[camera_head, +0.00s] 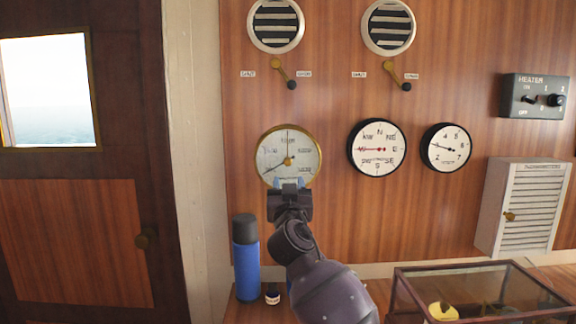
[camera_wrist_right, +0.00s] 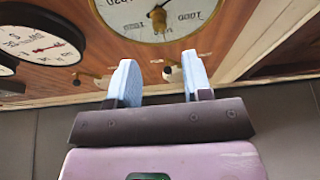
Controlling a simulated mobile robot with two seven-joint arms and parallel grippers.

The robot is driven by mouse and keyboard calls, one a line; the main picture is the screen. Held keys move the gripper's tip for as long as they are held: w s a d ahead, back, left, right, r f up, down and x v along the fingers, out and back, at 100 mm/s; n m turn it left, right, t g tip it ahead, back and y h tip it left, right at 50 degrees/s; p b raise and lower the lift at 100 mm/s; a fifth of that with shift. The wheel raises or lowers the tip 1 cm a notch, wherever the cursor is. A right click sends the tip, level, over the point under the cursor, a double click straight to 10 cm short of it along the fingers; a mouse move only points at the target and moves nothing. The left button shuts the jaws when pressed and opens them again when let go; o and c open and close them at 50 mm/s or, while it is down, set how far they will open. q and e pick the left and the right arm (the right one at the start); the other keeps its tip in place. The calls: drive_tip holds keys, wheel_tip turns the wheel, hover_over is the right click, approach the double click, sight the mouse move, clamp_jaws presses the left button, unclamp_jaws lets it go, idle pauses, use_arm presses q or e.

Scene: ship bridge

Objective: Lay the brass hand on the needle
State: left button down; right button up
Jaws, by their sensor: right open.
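The round barometer dial (camera_head: 305,147) with a brass rim hangs on the wood wall, left of two other dials. A brass knob (camera_head: 288,161) sits at its centre. One thin hand points straight up and another points to the lower left; I cannot tell which is brass. The wrist view shows part of the same dial (camera_wrist_right: 130,18) and its brass knob (camera_wrist_right: 158,15). My right gripper (camera_head: 289,183) is in front of the dial's lower edge. In the wrist view its pale blue fingers (camera_wrist_right: 160,62) are apart with nothing between them. My left gripper is out of view.
A compass dial (camera_head: 377,160) and a smaller dial (camera_head: 446,160) hang to the right. Two vents with levers are above. A blue flask (camera_head: 246,265) and a small jar (camera_head: 272,294) stand below left. A glass case (camera_head: 480,268) is at the lower right.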

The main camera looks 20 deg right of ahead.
sight(288, 164)
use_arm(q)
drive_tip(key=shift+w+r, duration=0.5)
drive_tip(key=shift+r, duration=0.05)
use_arm(e)
drive_tip(key=x, duration=0.8)
drive_tip(key=shift+w+f, duration=0.1)
drive_tip(key=shift+c, duration=0.3)
clamp_jaws()
use_arm(q)
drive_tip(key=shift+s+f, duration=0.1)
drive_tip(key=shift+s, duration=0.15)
drive_tip(key=shift+p, duration=0.35)
use_arm(e)
drive_tip(key=shift+d+n, duration=0.1)
drive_tip(key=shift+n, duration=0.2)
